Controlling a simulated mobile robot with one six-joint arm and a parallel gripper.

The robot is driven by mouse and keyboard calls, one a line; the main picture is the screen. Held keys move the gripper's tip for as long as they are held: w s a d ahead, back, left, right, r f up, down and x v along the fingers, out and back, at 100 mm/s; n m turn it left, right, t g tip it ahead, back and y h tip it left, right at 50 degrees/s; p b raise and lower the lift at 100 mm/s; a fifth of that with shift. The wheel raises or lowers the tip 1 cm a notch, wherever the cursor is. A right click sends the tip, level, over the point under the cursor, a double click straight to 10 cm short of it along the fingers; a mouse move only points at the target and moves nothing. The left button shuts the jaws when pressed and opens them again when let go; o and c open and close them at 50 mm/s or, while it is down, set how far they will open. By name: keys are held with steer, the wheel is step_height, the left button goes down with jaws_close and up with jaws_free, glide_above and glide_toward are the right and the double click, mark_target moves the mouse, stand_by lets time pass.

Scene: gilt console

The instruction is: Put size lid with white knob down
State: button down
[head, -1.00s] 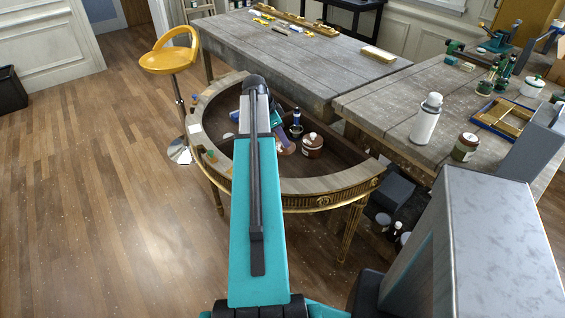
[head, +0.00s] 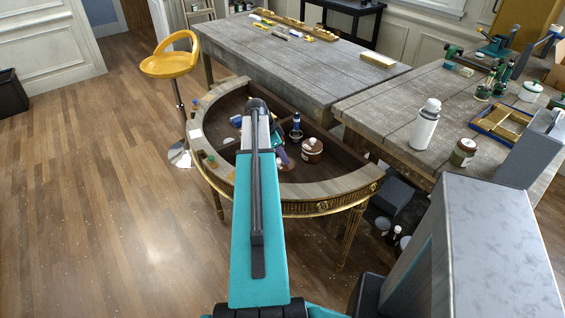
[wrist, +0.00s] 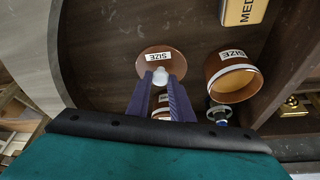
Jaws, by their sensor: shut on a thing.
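The size lid (wrist: 162,61) is a brown disc with a white "SIZE" label and a white knob. In the wrist view my gripper (wrist: 161,82) has its two purple fingers closed on the white knob. An open brown pot (wrist: 232,80), also labelled "SIZE", lies to the right of the lid in the picture, apart from it. Another brown, labelled thing (wrist: 161,106) shows partly between the fingers. In the head view my gripper (head: 284,158) is over the half-round console (head: 330,192), mostly hidden by my arm. Whether the lid touches the surface below cannot be told.
A brown jar (head: 312,150) and a dark bottle (head: 296,128) stand inside the console, right of my gripper. A yellow tin marked "MED" (wrist: 243,10) is near the pot. The console's raised rim surrounds the well. Small items lie on its left side.

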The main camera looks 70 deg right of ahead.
steer(key=shift+f+p, duration=0.4)
steer(key=shift+f, duration=1.4)
steer(key=shift+f, duration=0.15)
steer(key=c, duration=1.6)
jaws_free()
steer(key=shift+o, duration=0.2)
steer(key=b+v, duration=0.2)
steer(key=v, duration=1)
steer(key=shift+r, duration=0.3)
